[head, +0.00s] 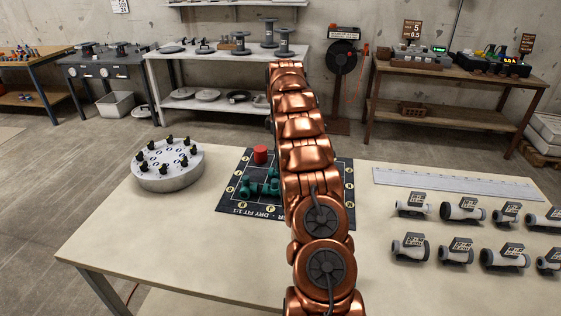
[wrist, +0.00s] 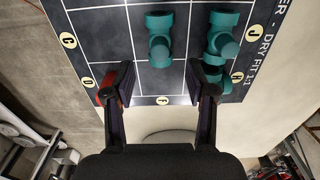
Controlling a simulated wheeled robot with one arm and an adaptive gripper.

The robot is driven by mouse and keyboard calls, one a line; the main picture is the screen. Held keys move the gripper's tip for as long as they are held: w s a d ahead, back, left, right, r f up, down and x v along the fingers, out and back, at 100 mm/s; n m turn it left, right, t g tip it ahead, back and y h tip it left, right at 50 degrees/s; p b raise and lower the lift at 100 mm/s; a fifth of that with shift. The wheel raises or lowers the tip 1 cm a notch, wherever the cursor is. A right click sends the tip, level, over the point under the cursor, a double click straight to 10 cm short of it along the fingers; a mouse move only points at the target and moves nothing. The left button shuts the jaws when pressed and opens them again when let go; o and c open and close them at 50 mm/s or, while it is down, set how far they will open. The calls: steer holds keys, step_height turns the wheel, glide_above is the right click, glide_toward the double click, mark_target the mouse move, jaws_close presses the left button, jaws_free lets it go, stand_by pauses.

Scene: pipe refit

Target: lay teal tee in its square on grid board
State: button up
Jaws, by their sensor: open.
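The dark grid board (head: 229,203) lies on the table, partly covered by my copper arm in the head view; it fills much of the wrist view (wrist: 107,47). Two larger teal fittings, a middle one (wrist: 159,40) and a right one (wrist: 223,42), lie on it. A third teal piece (wrist: 240,82) is partly hidden by the right finger. The teal cluster also shows in the head view (head: 262,187); I cannot tell for sure which is the tee. My gripper (wrist: 160,76) is open and empty, its fingertips below the middle fitting in the wrist view.
A red cylinder (head: 261,155) stands on the board, partly behind my left finger in the wrist view. A round grey fixture with black knobs (head: 168,168) stands left. A long ruler (head: 455,186) and several labelled grey fittings (head: 411,246) lie right. The table's front left is clear.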

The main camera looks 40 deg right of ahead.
steer(key=shift+r, duration=1.3)
